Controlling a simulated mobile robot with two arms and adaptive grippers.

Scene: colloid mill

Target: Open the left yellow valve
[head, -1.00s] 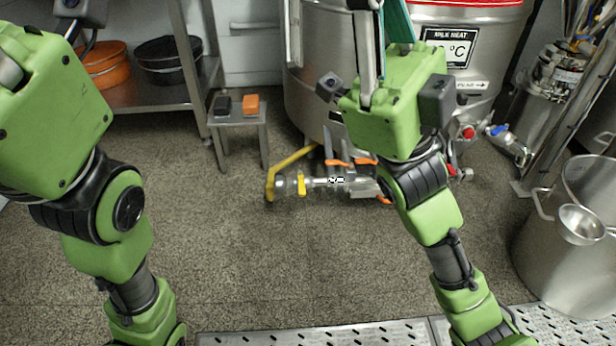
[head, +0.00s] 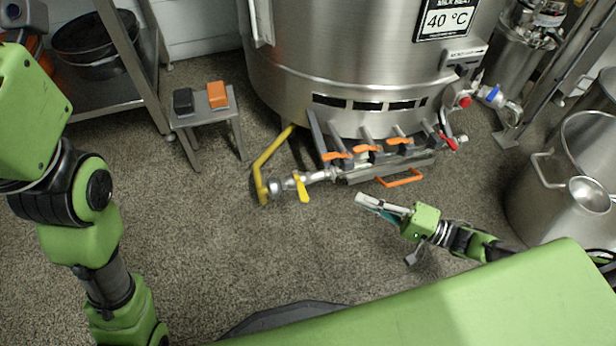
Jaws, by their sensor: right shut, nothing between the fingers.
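A pipe fitting at the lower left of the steel tank carries a small yellow valve handle (head: 302,188), which points roughly across the pipe. Just left of it, a long bent yellow bar (head: 266,162) runs up toward the tank. My right gripper (head: 362,199) is shut and empty. It points left, to the right of the small yellow handle and apart from it, with a gap of floor between them in the picture. My left arm stands at the left edge; its gripper is out of the picture.
The steel tank (head: 340,60) has several orange-handled valves (head: 368,148) and an orange loop handle (head: 400,178) along its base. A small stool (head: 205,116) holds a black and an orange block. A steel pot (head: 540,195) stands at right. Floor in front is clear.

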